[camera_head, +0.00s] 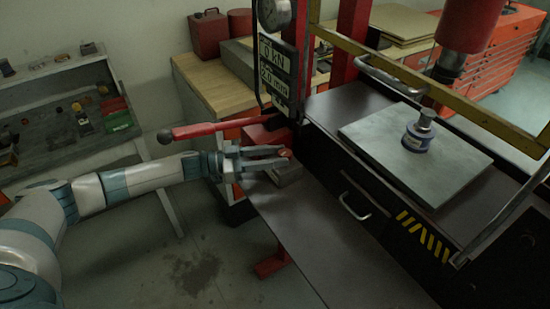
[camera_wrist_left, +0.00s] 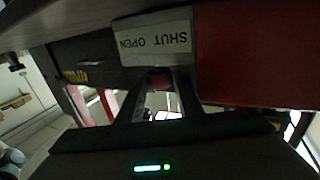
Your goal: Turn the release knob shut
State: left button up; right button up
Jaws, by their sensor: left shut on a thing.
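The release knob (camera_head: 286,153) is a small red knob on the press's side, beside the red pump body. My left gripper (camera_head: 279,156) reaches in from the left, with its two fingers around the knob and shut on it. In the left wrist view, the dark red knob (camera_wrist_left: 158,80) sits between the fingertips (camera_wrist_left: 158,86), which partly hide it. A pale label (camera_wrist_left: 153,40) reading "SHUT OPEN" shows upside down just above the knob. The knob's turned position cannot be told. My right gripper is in neither view.
A red pump lever (camera_head: 212,130) sticks out left, just above my left gripper. The press has a gauge (camera_head: 274,13) and a dark table (camera_head: 325,245). Open floor (camera_head: 160,265) lies below my left arm.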

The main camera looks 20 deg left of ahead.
pick_arm(q)
jog(key=shift+r, duration=0.1)
jog(key=o, duration=1)
jog(key=shift+o, duration=0.2)
jog(key=shift+r, duration=0.15)
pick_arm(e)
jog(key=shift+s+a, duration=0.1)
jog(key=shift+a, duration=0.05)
pick_arm(q)
jog(key=shift+a, duration=0.2)
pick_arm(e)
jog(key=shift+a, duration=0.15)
